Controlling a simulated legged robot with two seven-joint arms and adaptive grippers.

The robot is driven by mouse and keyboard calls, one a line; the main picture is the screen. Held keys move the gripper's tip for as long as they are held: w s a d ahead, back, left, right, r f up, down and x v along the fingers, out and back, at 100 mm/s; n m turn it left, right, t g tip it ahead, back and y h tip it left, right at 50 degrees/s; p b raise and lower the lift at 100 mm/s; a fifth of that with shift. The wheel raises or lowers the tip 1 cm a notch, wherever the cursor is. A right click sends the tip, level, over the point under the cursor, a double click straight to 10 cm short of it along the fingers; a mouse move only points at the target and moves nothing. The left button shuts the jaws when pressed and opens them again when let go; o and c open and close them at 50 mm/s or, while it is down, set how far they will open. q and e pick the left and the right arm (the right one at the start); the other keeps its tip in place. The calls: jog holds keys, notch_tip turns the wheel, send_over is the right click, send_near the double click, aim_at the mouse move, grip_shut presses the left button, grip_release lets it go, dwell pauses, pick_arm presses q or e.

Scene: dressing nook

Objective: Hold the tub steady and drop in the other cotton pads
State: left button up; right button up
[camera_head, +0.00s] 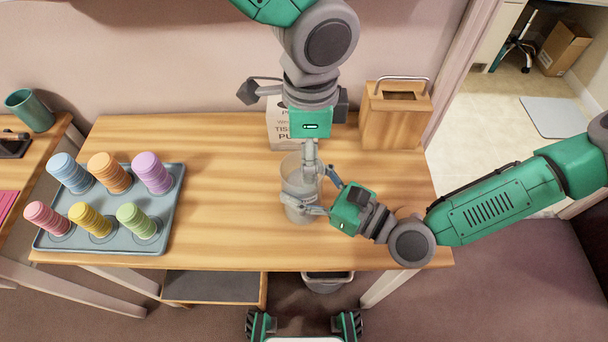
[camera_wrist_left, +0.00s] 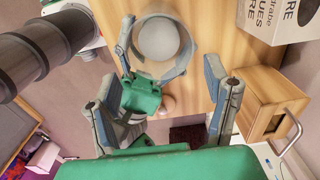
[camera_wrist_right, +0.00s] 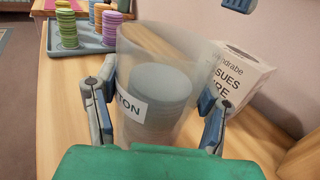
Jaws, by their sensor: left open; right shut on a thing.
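The clear tub (camera_head: 300,214) stands upright on the table's right half, with a "TON" label showing in the right wrist view (camera_wrist_right: 133,106). Grey-blue round pads (camera_wrist_right: 165,92) are stacked inside it. My right gripper (camera_head: 311,190) is shut around the tub's sides. My left gripper (camera_head: 311,166) points down over the tub's back rim; its fingers are apart and empty in the left wrist view (camera_wrist_left: 160,98). Stacks of blue (camera_head: 69,172), orange (camera_head: 109,172), purple (camera_head: 153,172), pink (camera_head: 48,218), yellow (camera_head: 90,219) and green (camera_head: 136,221) pads stand on the tray (camera_head: 111,247).
A white tissue box (camera_head: 277,132) stands behind the tub, partly hidden by my left arm. A wooden box with a metal handle (camera_head: 395,122) is at the back right. The tabletop between tray and tub (camera_head: 225,185) is clear. A bin (camera_head: 327,281) is below the front edge.

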pick_arm(q)
notch_tip(320, 180, up, 12)
dwell(0.4)
pick_arm(e)
jog(key=o, duration=1.3)
pick_arm(q)
jog(key=shift+d, duration=0.1)
